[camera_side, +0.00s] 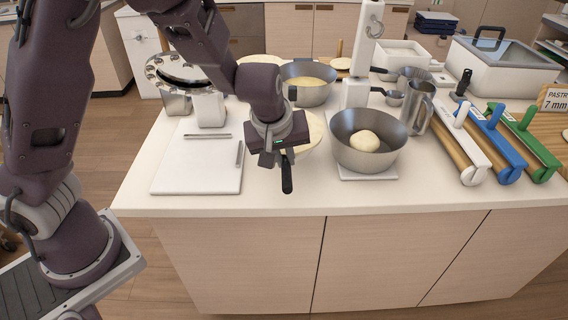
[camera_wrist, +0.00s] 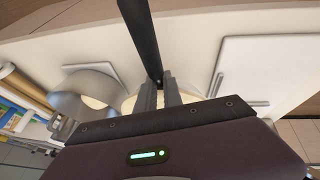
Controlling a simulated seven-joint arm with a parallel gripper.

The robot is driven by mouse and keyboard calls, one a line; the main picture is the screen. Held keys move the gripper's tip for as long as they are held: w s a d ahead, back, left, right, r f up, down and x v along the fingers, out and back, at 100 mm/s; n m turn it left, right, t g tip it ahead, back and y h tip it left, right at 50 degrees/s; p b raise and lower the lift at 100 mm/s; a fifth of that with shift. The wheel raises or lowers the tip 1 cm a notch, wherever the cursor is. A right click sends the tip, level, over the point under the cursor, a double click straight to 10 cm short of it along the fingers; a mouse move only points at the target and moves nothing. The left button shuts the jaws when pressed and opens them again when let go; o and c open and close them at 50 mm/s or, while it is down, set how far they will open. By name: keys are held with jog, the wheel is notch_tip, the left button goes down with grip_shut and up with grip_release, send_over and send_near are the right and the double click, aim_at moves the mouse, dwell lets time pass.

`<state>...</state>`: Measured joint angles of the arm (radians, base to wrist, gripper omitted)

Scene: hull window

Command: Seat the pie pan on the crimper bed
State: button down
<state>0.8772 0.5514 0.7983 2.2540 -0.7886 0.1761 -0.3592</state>
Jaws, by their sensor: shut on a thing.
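My gripper (camera_side: 287,158) is shut on a black handle (camera_side: 287,180), which also shows between the fingers in the wrist view (camera_wrist: 138,30). A pale round pan or disc (camera_side: 314,131) lies just behind the gripper; it looks like the pie pan, but where the handle joins it is hidden. Left of the gripper is a flat white plate (camera_side: 180,172) with two metal bars set at right angles, perhaps the crimper bed; it also shows in the wrist view (camera_wrist: 243,65). A metal ring with studs (camera_side: 160,80) stands over a white post behind the plate.
A steel bowl with a dough ball (camera_side: 345,150) stands close right of my gripper. A second bowl (camera_side: 318,93) stands behind. A white upright stand (camera_side: 358,80), a steel jug (camera_side: 420,112) and coloured rollers (camera_side: 490,138) fill the right. The counter's front strip is clear.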

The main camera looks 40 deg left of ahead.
jog(key=shift+r, duration=1.85)
jog(key=a+n, duration=0.1)
jog(key=n, duration=0.1)
jog(key=w+a+n+g+y, duration=0.1)
jog(key=a+n, duration=0.1)
jog(key=a+f+n+g+y, duration=0.1)
jog(key=a+n, duration=0.1)
jog(key=shift+w+a+n, duration=0.2)
jog(key=shift+w+n, duration=0.1)
jog(key=shift+w, duration=0.05)
jog(key=s+a+n+g, duration=0.2)
jog(key=a+n+g, duration=0.2)
jog(key=a+n, duration=0.5)
jog(key=shift+a+f+n+g, duration=0.4)
jog(key=shift+n, duration=0.8)
jog(key=shift+w, duration=0.1)
jog(key=shift+f, duration=2)
jog(key=shift+f, duration=1.5)
jog(key=shift+d, duration=0.1)
